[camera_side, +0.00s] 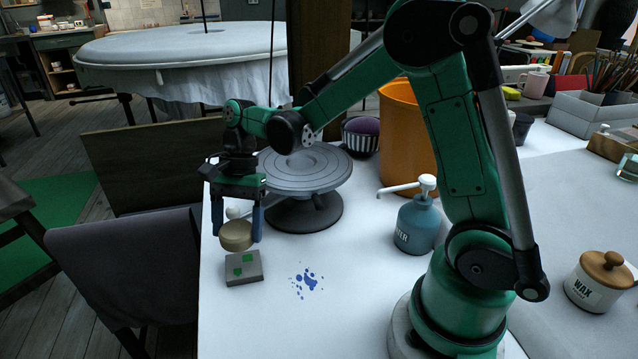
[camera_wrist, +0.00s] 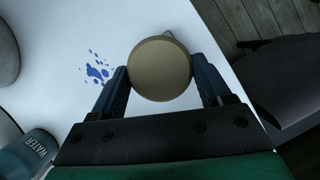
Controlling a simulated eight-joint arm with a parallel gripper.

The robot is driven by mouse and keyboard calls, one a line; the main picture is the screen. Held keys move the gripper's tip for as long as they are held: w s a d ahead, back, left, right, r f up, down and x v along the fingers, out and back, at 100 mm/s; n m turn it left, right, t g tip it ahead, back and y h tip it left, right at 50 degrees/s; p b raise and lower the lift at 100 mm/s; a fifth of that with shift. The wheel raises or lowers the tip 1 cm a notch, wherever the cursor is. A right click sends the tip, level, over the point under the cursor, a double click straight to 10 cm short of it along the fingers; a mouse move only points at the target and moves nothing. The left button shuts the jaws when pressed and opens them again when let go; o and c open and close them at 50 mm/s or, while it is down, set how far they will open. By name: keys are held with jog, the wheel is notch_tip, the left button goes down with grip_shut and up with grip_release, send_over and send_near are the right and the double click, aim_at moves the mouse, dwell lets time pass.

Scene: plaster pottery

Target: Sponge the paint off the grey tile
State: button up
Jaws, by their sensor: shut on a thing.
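My gripper (camera_side: 238,226) is shut on a round tan sponge (camera_side: 236,236), one blue-tipped finger on each side of it. The sponge also fills the space between the fingers in the wrist view (camera_wrist: 160,69). The grey tile (camera_side: 243,268) lies on the white table near its left edge, with green paint patches (camera_side: 246,257) on its top. The sponge is held just above and behind the tile in the side view; I cannot tell the exact gap. In the wrist view the tile is hidden, apart from a possible grey corner behind the sponge.
Blue paint spots (camera_side: 308,281) lie on the white table (camera_side: 350,320) right of the tile. A grey turntable (camera_side: 304,170) stands close behind my gripper. A blue water bottle (camera_side: 417,225) with a white pump stands to the right. An orange bucket (camera_side: 405,130) is farther back.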

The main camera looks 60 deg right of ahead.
aim_at(245, 261)
jog(key=shift+f, duration=2.3)
jog(key=shift+f, duration=0.3)
